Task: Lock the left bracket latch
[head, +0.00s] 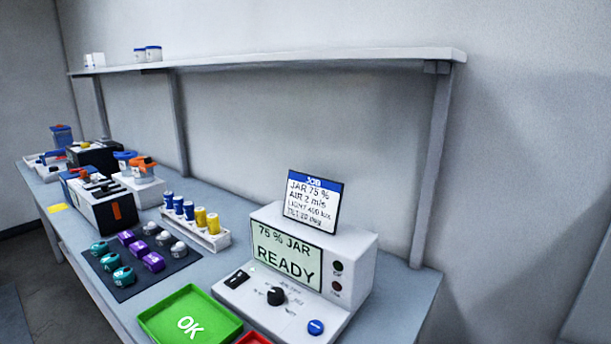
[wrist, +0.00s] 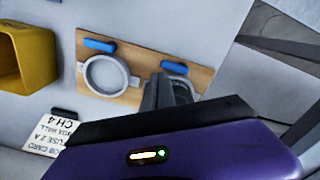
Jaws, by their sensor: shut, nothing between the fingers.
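In the wrist view, a tan board (wrist: 133,55) on a pale surface carries a round grey ring bracket (wrist: 107,75) at the left. A blue latch lever (wrist: 100,45) lies just above this ring, tilted slightly down to the right. A second blue lever (wrist: 174,67) is at the right of the board. My gripper (wrist: 168,92) is shut and empty, its dark fingers right of the ring and just below the second lever. Whether they touch anything is unclear. The head view shows neither the board nor my gripper.
A yellow bin (wrist: 10,60) and a white job card (wrist: 50,133) lie left of the board in the wrist view. The head view shows a bench with a READY console (head: 315,250), green OK tray (head: 190,318), colored jars and a shelf (head: 280,62).

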